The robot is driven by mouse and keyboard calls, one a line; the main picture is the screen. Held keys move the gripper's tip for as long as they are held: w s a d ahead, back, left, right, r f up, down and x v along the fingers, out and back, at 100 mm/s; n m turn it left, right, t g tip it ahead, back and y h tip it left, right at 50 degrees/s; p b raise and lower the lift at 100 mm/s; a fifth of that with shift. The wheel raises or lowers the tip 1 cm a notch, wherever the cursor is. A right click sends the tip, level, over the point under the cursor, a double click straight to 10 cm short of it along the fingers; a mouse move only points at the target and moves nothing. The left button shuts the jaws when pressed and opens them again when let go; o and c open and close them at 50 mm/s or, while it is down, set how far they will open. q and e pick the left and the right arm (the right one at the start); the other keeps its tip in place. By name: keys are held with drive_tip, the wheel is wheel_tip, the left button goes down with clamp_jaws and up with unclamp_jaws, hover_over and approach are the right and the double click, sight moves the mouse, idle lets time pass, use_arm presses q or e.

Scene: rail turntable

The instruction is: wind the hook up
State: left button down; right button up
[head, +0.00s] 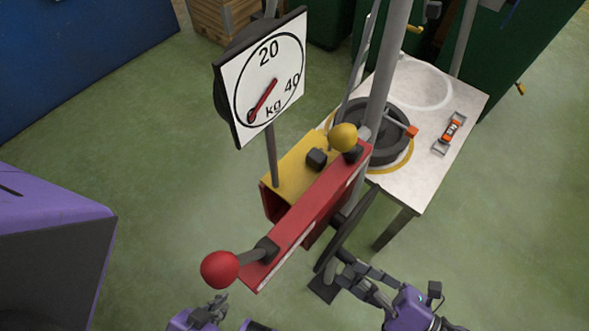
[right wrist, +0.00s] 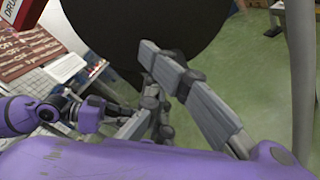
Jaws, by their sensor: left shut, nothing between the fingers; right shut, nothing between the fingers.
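A red winch box (head: 310,215) with a yellow top stands on a post. It carries a red-ball lever (head: 220,269) and a yellow-ball lever (head: 343,137). A dark handwheel (head: 345,228), seen nearly edge-on, is on its right side; a large black disc (right wrist: 145,25), probably that wheel, fills the top of the right wrist view. My right gripper (head: 350,272) is shut and empty at the wheel's lower edge; contact is unclear. My left gripper (head: 215,308) is shut and empty below the red ball. I cannot make out the hook.
A white dial (head: 270,75) marked in kg stands above the box. A pale table (head: 425,150) behind bears a dark round weight (head: 375,135) with an orange part, and a small orange-and-grey item (head: 449,133).

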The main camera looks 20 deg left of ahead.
drive_tip(key=shift+o, duration=0.3)
drive_tip(key=shift+w+d+f+m+t, duration=0.1)
drive_tip(key=shift+w+m+t, duration=0.1)
drive_tip(key=shift+w, duration=0.3)
drive_tip(key=shift+w+d+m+t, duration=0.1)
drive_tip(key=shift+w+t, duration=0.1)
drive_tip(key=shift+w, duration=0.25)
drive_tip(key=shift+o, duration=0.9)
drive_tip(key=shift+s+d+f, duration=0.1)
drive_tip(key=shift+d, duration=0.35)
drive_tip(key=o, duration=0.5)
drive_tip(key=shift+d, duration=0.35)
drive_tip(key=shift+o, duration=0.4)
drive_tip(key=shift+b+v, duration=0.3)
drive_tip(key=shift+v, duration=0.55)
drive_tip(key=shift+s+b+v, duration=0.15)
drive_tip(key=shift+b+v, duration=0.05)
drive_tip(key=shift+v, duration=0.95)
drive_tip(key=shift+s+b+v, duration=0.1)
drive_tip(key=shift+b+v, duration=0.05)
drive_tip(key=shift+v, duration=0.95)
